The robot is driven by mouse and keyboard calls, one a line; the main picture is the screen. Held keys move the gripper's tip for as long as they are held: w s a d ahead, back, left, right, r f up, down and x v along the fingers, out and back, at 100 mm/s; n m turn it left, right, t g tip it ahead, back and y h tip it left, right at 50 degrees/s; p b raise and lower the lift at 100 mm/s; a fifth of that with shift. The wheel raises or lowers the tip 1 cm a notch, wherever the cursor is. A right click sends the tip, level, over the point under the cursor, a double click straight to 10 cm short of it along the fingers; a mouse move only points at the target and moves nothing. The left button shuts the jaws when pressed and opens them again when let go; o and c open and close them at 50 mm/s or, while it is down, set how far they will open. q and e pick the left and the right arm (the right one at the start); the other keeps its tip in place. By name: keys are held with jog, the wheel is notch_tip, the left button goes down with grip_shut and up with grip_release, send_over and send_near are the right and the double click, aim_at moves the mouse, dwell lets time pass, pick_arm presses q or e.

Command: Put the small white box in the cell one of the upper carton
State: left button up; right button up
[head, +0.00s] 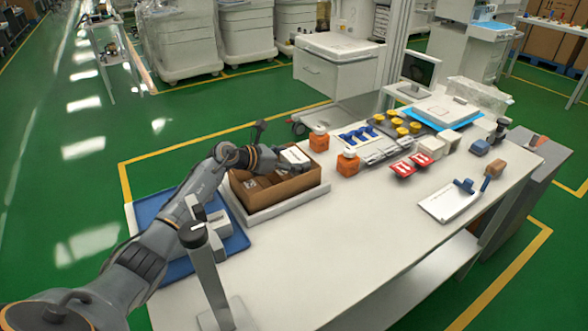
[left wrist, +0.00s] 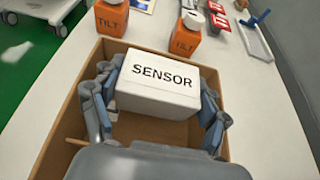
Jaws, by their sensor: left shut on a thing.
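The small white box (head: 294,157) has the word SENSOR on its face in the left wrist view (left wrist: 160,82). My left gripper (head: 280,159) is shut on it, with a finger on each side of the box in the left wrist view (left wrist: 158,105). The box is over the far part of the open brown carton (head: 292,188), between its walls as seen from the wrist. I cannot tell how far it is above the carton's floor. The gripper hides much of the inside. My right gripper is not in view.
Two orange TILT bottles (head: 318,139) (head: 348,163) stand just beyond the carton. A blue tray (head: 168,268) lies to its left. Red packs (head: 410,165), yellow-capped items (head: 400,128) and a white board (head: 450,202) are to the right. The front of the table (head: 330,250) is clear.

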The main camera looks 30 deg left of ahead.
pick_arm(q)
jog(key=shift+f, duration=0.75)
jog(key=shift+r, duration=0.15)
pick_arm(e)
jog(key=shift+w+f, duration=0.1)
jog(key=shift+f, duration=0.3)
pick_arm(q)
jog(key=shift+a+f+b, duration=0.1)
jog(key=shift+f+b, duration=0.55)
jog(key=shift+r, duration=0.1)
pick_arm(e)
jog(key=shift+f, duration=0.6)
pick_arm(q)
jog(key=o, duration=0.9)
jog(key=shift+o, duration=0.2)
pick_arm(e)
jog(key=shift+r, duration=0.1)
